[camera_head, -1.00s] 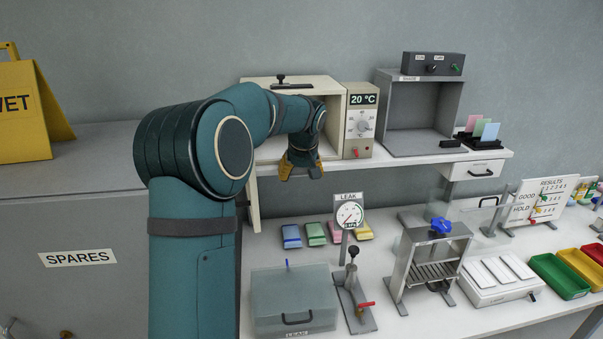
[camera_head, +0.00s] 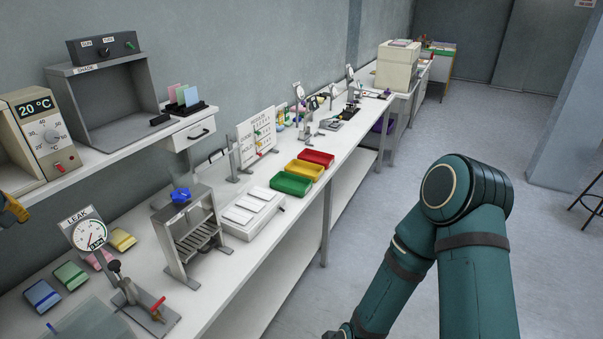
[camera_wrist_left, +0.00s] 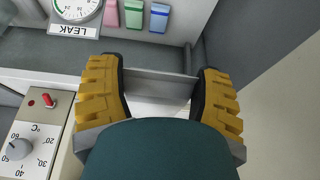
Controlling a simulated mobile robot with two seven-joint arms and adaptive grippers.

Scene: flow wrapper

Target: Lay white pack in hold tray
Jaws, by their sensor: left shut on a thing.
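Green (camera_head: 291,184), yellow (camera_head: 306,171) and red (camera_head: 316,158) trays stand in a row on the bench. No label tells me which is the hold tray. My right arm is folded at right, its gripper out of view.
A white box with pale flat pieces (camera_head: 251,212) stands beside the green tray. A metal stand with a blue knob (camera_head: 188,232) and a leak gauge (camera_head: 89,236) stand nearer. The shelf (camera_head: 120,146) overhangs the back left. Open floor lies right of the bench.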

